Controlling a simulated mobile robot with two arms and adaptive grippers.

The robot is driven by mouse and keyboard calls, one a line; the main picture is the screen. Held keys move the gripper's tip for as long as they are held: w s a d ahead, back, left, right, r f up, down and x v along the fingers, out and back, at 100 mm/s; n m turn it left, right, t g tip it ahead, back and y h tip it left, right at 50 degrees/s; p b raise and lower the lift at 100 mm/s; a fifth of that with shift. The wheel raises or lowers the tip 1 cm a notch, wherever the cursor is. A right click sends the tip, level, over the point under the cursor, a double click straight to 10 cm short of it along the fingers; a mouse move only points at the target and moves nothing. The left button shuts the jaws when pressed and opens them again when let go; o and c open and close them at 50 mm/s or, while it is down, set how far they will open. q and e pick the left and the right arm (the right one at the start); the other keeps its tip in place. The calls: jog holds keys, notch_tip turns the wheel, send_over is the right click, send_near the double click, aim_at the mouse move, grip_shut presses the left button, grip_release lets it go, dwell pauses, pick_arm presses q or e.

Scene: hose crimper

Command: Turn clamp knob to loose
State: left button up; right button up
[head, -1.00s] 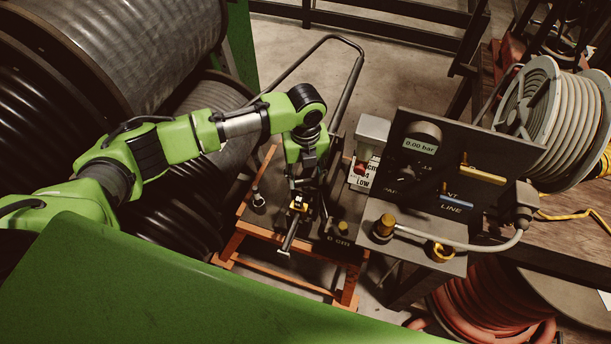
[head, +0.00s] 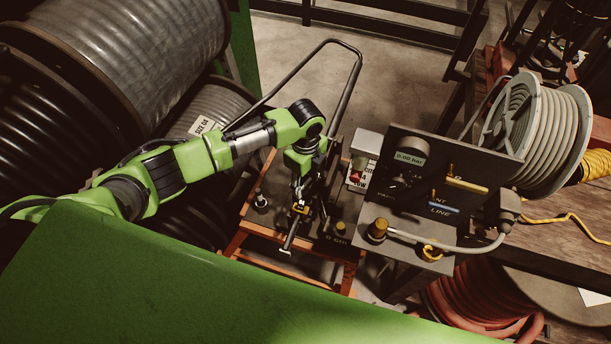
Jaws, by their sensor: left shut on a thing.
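My left arm reaches in from the left, and its gripper (head: 300,198) points down over the crimper (head: 325,225) on the orange-framed cart. The gripper is shut on a small part at the crimper, which appears to be the clamp knob. The fingers and arm mostly hide it, so its shape and turn position cannot be told. A small yellow piece (head: 300,208) and a short metal bar (head: 290,238) show just below the fingers. My right gripper is not in view.
A control panel (head: 420,170) with a 0.00 bar display and a yellow and a blue lever stands close to the right. Large hose reels (head: 130,60) fill the left. A grey hose reel (head: 540,125) stands at the right. The cart's tall handle (head: 350,80) rises behind my gripper.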

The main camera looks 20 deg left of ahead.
pick_arm(q)
jog(key=n+p, duration=0.1)
jog(key=n, duration=0.1)
jog(key=n+p, duration=0.1)
jog(key=shift+r+n, duration=0.2)
jog(key=shift+n, duration=0.2)
jog(key=n+p, duration=0.2)
jog(key=n, duration=0.1)
jog(key=shift+d+n, duration=0.1)
jog(key=shift+n, duration=0.2)
jog(key=shift+f+n, duration=0.15)
jog(key=shift+n, duration=0.75)
jog(key=n, duration=0.5)
jog(key=shift+d, duration=0.1)
jog(key=n, duration=0.5)
jog(key=shift+w+n, duration=0.1)
jog(key=shift+n, duration=1.2)
jog(key=shift+w+r, duration=0.1)
jog(key=shift+r, duration=0.1)
jog(key=o, duration=1.1)
jog(key=shift+f, duration=0.15)
